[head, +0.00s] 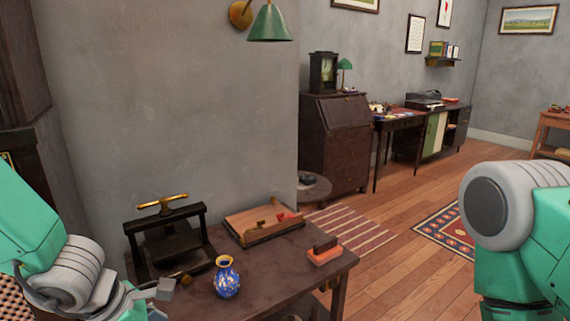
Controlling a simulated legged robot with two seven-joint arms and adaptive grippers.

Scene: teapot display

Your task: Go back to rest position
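My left gripper (160,291) is in the lower left, low beside the front left part of the dark wooden table (285,262). Only grey parts of it show, and whether its fingers are open or shut is unclear. I see nothing held in it. My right arm is at the right edge, over the floor and away from the table. Its gripper is out of view. A blue vase with a gold rim (228,281) stands upright on the table, just right of my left gripper and apart from it. No teapot shows.
A black press with a brass handle (168,240) stands on the table behind my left gripper. A wooden board (262,222) and an orange-red block (324,255) lie further right. A dark cabinet (336,145) stands beyond. Open wooden floor (400,262) lies right of the table.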

